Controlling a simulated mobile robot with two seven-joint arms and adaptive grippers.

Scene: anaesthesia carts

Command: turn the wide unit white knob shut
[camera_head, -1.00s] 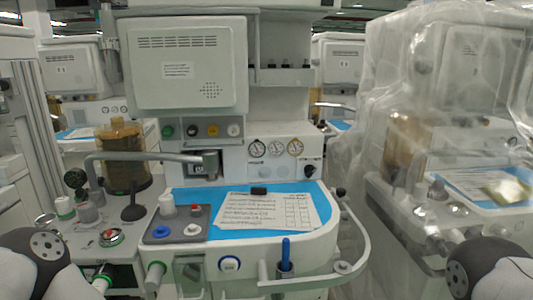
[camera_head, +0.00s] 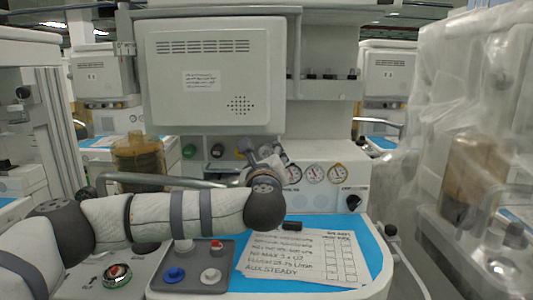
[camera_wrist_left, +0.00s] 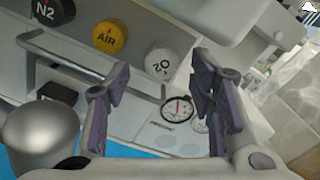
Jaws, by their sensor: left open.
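The white knob, marked O2 (camera_wrist_left: 160,60), shows in the left wrist view at the end of a row on the wide unit's front panel. It appears between my finger pads in that picture, and I see no contact. My left gripper (camera_head: 263,150) reaches across the wide unit (camera_head: 315,140) to this panel, its fingers open, empty and spread apart in the left wrist view (camera_wrist_left: 161,72). In the head view the gripper hides the white knob. My right gripper is out of view.
Yellow AIR (camera_wrist_left: 109,36) and black N2 (camera_wrist_left: 54,10) knobs stand beside the white one. A metal rail (camera_wrist_left: 105,68) runs below them. Gauges (camera_head: 314,174) sit to the right. A paper sheet (camera_head: 300,257) lies on the blue worktop.

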